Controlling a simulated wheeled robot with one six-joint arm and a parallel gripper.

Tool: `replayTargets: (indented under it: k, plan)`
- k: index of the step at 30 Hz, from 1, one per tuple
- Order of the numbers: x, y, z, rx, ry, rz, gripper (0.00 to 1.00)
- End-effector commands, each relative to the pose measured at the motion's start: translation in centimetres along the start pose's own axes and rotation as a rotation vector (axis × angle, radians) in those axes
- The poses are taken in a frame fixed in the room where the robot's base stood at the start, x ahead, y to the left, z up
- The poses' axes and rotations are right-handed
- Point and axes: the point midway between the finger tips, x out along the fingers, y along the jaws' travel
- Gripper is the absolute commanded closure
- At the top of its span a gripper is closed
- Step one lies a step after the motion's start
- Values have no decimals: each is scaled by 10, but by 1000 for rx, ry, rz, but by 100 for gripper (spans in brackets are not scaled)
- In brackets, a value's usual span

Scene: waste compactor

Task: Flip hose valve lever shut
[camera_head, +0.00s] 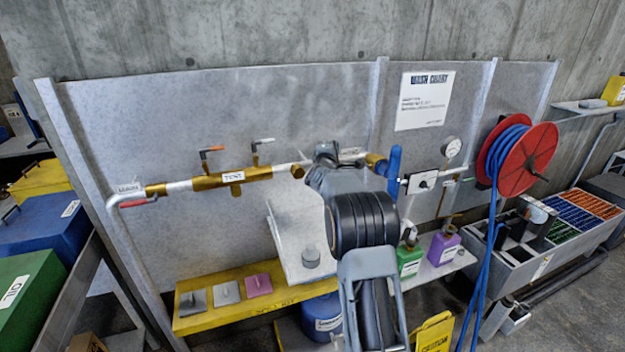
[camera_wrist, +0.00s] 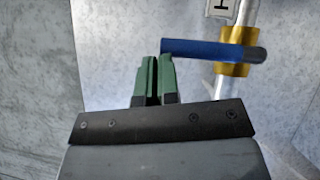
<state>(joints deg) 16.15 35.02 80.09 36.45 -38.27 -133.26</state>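The blue valve lever (camera_head: 394,172) stands upright in the head view, across the pipe line, beside a brass fitting (camera_head: 375,162). In the wrist view the blue lever (camera_wrist: 205,50) lies across the pipe at the brass collar (camera_wrist: 237,52). My gripper (camera_wrist: 158,58) has green fingers close together with only a thin dark gap and nothing seen between them. Its tips are right at the free end of the lever, just below it in the wrist view; I cannot tell whether they touch. In the head view my arm hides the gripper.
Other small valve levers (camera_head: 212,149) sit on the brass pipe section to the left. A red hose reel (camera_head: 530,160) with blue hose hangs at right. A yellow shelf (camera_head: 215,312) and bottles (camera_head: 443,247) stand below. The metal panel (camera_head: 250,100) backs the pipe.

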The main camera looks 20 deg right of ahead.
Motion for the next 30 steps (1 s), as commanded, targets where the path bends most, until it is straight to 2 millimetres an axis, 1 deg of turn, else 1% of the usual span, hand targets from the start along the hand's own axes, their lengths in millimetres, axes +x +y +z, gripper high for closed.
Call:
replayTargets:
  k: [1,20,23,26,29,30]
  plan:
    - [1,3,1,0,-1,5,100]
    - [1,6,3,0,-4,9,100]
    - [-4,8,-2,0,-4,8,100]
    - [-13,11,-11,-1,-5,4,100]
    - [-25,15,-22,-3,-8,2,100]
    - [-36,10,-22,-1,-9,4,100]
